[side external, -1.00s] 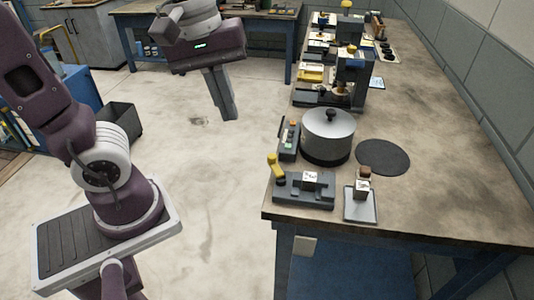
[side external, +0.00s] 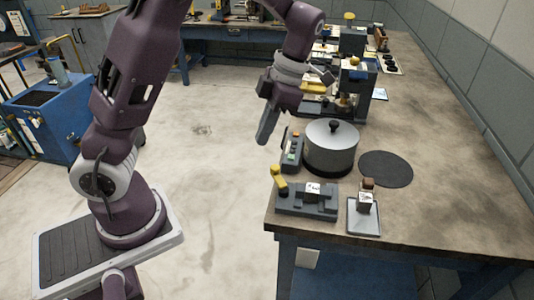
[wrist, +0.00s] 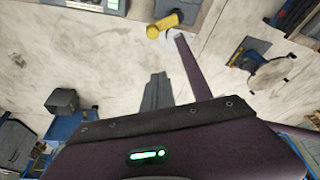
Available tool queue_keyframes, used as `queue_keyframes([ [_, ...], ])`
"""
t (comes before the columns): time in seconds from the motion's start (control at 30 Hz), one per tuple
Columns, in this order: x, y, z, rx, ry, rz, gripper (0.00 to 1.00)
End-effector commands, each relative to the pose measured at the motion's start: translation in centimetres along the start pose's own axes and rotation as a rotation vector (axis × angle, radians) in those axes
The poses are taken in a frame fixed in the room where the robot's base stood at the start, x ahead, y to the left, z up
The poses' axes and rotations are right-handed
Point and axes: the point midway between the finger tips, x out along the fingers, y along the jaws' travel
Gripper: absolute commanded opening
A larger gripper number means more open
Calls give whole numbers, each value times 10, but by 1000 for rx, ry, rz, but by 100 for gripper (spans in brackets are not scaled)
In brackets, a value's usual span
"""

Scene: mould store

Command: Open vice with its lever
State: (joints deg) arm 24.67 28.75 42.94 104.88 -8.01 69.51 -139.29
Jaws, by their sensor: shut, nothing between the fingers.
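The grey vice (side external: 292,205) lies at the near left corner of the bench, with a small block with a white marked top (side external: 313,188) between its jaws. Its yellow lever (side external: 278,178) rises at the vice's left end; the lever also shows at the top of the wrist view (wrist: 163,25). My gripper (side external: 264,138) is shut and empty, pointing down over the floor just left of the bench. It is above and slightly left of the lever, apart from it. In the wrist view my fingers (wrist: 156,88) are together, below the lever in the picture.
A metal pot (side external: 331,148) with a black knob and a small control box (side external: 292,150) stand behind the vice. A small tray (side external: 364,218) with a block sits to its right, with a dark round mat (side external: 386,168) beyond. The bench's right side is clear.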

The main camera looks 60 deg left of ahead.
Motion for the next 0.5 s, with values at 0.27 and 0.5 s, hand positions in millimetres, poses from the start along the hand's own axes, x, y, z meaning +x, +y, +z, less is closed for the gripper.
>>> queue_keyframes([
  [0.27,55,-1,-2,0,6,-4,0],
  [0.5,93,0,9,2,0,1,0],
])
